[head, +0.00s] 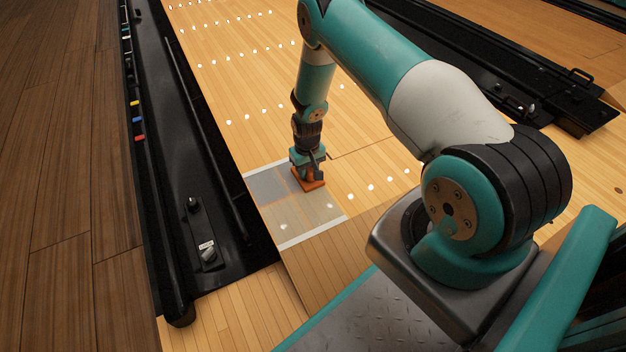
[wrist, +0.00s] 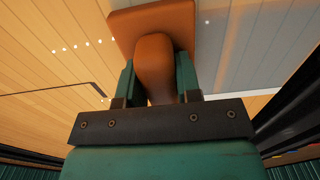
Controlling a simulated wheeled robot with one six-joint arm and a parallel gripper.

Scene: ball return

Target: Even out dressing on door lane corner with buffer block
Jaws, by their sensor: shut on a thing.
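The buffer block (head: 314,185) is orange-brown, with a flat pad below and a rounded grip above. In the wrist view its grip (wrist: 154,68) sits between the two green fingers of my gripper (wrist: 158,85), which is shut on it. The block rests on or just above the lane corner; I cannot tell if it touches. The marked corner patch (head: 300,212) has white edge strips. Its upper left part (head: 268,187) looks grey and duller, and the rest is a paler, glossy film over the wood. The block is at the patch's right side, beside the grey part.
A black gutter and rail (head: 205,190) run along the lane's left side, with small knobs on top. Another black rail (head: 560,100) with handles lies at the far right. White dots (head: 370,187) mark the lane. Open lane lies beyond the patch.

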